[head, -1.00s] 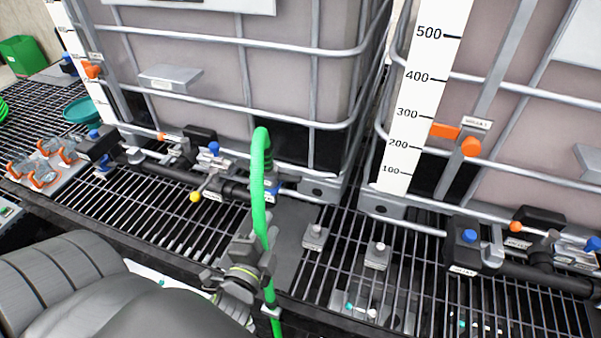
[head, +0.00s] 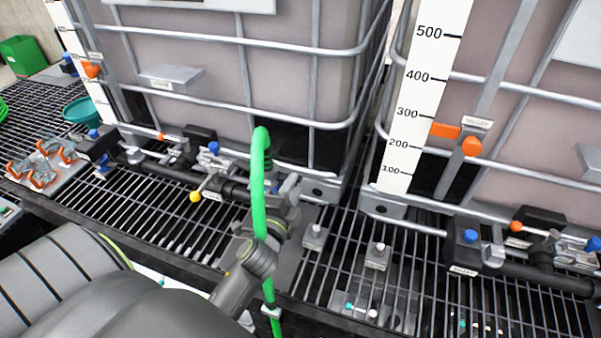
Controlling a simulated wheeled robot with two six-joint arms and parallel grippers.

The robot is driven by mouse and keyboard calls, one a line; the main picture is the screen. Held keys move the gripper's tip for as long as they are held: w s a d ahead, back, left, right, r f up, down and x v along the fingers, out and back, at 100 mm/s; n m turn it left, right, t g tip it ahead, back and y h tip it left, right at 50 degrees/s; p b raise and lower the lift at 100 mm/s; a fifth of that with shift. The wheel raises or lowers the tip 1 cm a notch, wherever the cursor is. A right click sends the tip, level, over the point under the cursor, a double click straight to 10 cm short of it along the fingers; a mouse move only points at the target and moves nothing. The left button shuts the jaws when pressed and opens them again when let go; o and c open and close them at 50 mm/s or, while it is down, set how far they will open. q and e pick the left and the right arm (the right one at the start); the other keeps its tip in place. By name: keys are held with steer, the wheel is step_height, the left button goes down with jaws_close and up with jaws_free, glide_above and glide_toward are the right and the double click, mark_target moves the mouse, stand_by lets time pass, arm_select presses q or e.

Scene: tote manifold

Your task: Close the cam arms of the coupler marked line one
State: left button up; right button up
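The green hose (head: 258,185) arches up in front of the left tank and hangs down past the grating edge. Its upper end runs down to the end of a black pipe (head: 232,190) at the tank's foot. The coupler there is mostly hidden behind the hose and my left gripper, so its cam arms and its line label cannot be made out. My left gripper (head: 288,192) is at that coupler, just right of the hose. Its fingers are too small and covered to tell open from shut. My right gripper is out of view.
A yellow-knobbed valve handle (head: 195,197) and a blue-capped fitting (head: 214,148) stand left of the coupler. Small grey blocks (head: 314,236) sit on the grating to the right. A second pipe (head: 540,278) runs along the right tank. Clear goggles (head: 45,165) lie far left.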

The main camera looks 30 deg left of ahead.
arm_select(q)
steer(key=x, duration=0.5)
steer(key=shift+w+a, duration=0.1)
steer(key=shift+w, duration=0.2)
jaws_close()
